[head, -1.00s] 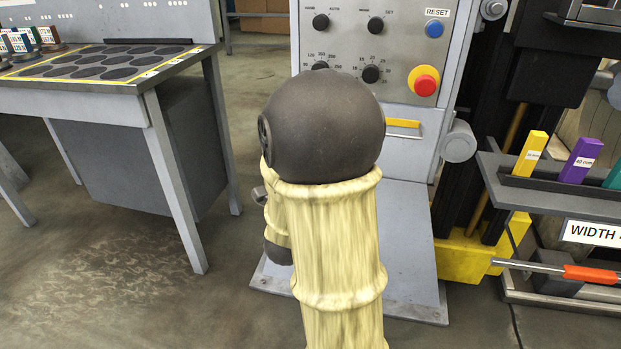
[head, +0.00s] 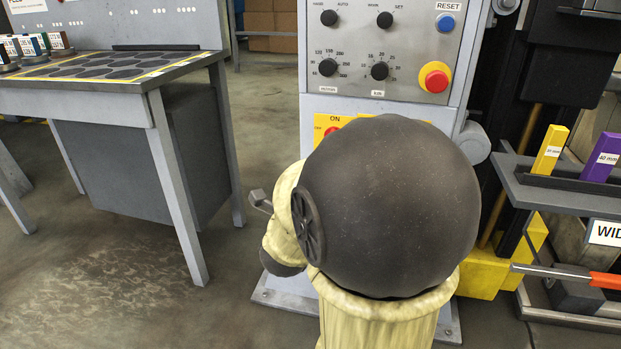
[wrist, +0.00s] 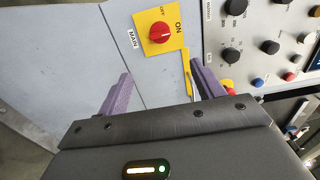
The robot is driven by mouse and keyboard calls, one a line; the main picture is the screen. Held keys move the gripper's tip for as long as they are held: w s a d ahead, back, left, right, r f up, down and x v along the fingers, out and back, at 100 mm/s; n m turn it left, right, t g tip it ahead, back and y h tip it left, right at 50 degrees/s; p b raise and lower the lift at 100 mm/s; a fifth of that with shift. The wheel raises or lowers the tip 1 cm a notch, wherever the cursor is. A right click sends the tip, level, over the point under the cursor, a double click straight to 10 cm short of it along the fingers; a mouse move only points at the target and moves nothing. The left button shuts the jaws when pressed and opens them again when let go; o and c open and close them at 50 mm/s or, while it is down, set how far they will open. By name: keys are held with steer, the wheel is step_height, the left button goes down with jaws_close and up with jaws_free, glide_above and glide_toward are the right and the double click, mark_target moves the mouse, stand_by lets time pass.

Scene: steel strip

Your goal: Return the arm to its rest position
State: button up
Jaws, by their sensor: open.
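My gripper (wrist: 157,92) shows in the wrist view with its two purple fingers spread apart and nothing between them. It faces the grey control cabinet (wrist: 70,45), apart from the red main switch (wrist: 159,33) on its yellow plate, whose knob line runs toward ON. In the head view my folded arm, with a large dark joint and cream covers, stands in front of the cabinet (head: 400,15). It hides most of the yellow switch plate (head: 322,121) and the cabinet's lower front. My gripper's fingers cannot be made out clearly in the head view.
A grey table (head: 75,95) with round dark pads stands at the left. A rack (head: 575,195) with yellow and purple blocks and an orange-gripped bar is close on the right. The red stop button (head: 436,80) sits on the panel. Open floor (head: 130,270) lies at the lower left.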

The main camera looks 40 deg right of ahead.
steer(key=w+a+f+n+g+y+p, duration=0.1)
steer(key=w+a+f+n+y+p, duration=0.1)
steer(key=a+n+y+p, duration=0.4)
steer(key=w+a+f+n+y+p, duration=0.1)
steer(key=a+f+n+y+p, duration=0.1)
steer(key=a+n+y, duration=0.5)
steer(key=s+a+f+n+g+p, duration=0.2)
steer(key=s+a+n+g+p, duration=0.55)
steer(key=s+n, duration=0.6)
step_height(320, 180, up, 38)
steer(key=w+n+p, duration=0.1)
steer(key=p, duration=3.5)
steer(key=shift+w+a+f+y, duration=0.2)
steer(key=shift+w+y, duration=0.2)
steer(key=shift+n+g, duration=0.25)
